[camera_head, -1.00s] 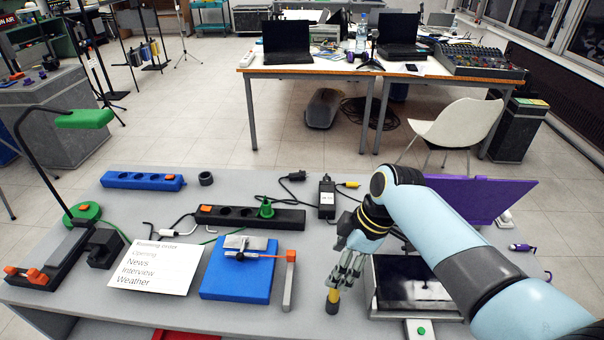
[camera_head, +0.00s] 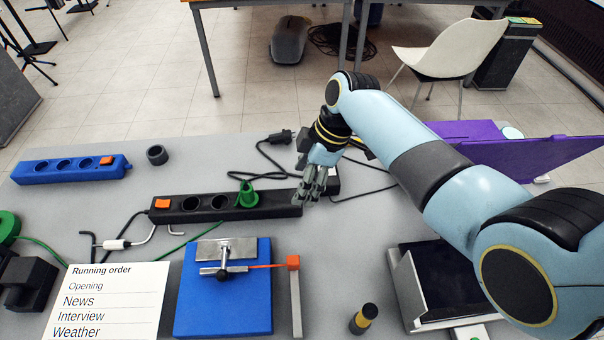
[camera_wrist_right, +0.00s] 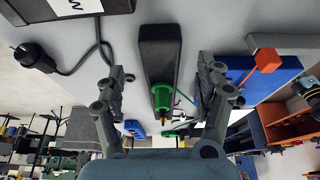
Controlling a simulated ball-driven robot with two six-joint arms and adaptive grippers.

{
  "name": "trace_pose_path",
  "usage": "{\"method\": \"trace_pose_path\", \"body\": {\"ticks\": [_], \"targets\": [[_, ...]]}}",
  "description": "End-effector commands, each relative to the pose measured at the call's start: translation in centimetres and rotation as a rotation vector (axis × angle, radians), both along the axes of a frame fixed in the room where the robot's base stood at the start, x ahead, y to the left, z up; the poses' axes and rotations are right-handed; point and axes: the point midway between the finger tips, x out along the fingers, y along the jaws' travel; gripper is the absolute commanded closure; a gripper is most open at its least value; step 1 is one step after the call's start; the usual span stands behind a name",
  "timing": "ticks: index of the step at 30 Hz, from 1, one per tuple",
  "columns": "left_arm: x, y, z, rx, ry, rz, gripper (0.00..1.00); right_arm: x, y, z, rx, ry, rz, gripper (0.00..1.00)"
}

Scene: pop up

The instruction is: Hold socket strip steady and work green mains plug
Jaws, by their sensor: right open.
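The black socket strip (camera_head: 275,203) lies on the grey table, with an orange switch at its left end; its right end also shows in the right wrist view (camera_wrist_right: 160,50). The green mains plug (camera_head: 246,197) sits upright in a socket towards the right end of the strip, its green cable running off left. In the right wrist view the green plug (camera_wrist_right: 162,98) shows beyond the strip's near end. My right gripper (camera_head: 312,190) is by the strip's right end. Its fingers (camera_wrist_right: 163,72) are open, one on either side of the strip, with nothing held. My left gripper is not in view.
A blue socket strip (camera_head: 70,172) and a black ring (camera_head: 157,155) lie behind on the left. A blue block with a metal clamp (camera_head: 224,300) stands in front. A black adapter (camera_head: 334,182) is partly hidden by my right gripper. A yellow-black cylinder (camera_head: 364,318) stands at the front.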

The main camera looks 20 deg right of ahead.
Motion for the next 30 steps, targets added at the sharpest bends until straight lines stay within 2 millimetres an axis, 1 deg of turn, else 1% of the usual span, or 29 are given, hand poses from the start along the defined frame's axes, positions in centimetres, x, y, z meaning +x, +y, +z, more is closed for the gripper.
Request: {"method": "trace_pose_path", "body": {"ticks": [1, 5, 12, 18, 21, 23, 28, 29, 30], "targets": [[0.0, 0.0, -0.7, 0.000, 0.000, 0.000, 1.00, 0.0, 0.1, -0.6, 0.001, 0.000, 0.000, 0.29], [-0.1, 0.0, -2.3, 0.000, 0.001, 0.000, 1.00, 0.1, 0.6, -2.0, 0.002, -0.001, 0.000, 0.29], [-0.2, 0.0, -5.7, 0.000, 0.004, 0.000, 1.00, 0.4, 1.6, -5.1, 0.000, 0.001, -0.001, 0.29], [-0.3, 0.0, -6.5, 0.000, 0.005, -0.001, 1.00, 0.6, 2.3, -6.7, 0.001, 0.001, -0.001, 0.29], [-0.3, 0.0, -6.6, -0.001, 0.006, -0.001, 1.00, 0.7, 2.5, -7.0, 0.001, 0.001, -0.001, 0.29], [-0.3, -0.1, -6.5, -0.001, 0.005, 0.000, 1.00, 0.7, 2.4, -6.8, 0.000, 0.000, 0.000, 0.35], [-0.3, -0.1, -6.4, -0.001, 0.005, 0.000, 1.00, 0.7, 2.4, -6.8, 0.000, 0.000, 0.000, 0.58], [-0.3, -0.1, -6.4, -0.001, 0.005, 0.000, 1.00, 0.7, 2.4, -6.8, 0.000, 0.000, 0.000, 0.61], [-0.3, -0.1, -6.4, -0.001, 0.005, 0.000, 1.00, 0.7, 2.4, -6.8, 0.000, 0.000, 0.000, 0.61]]}}
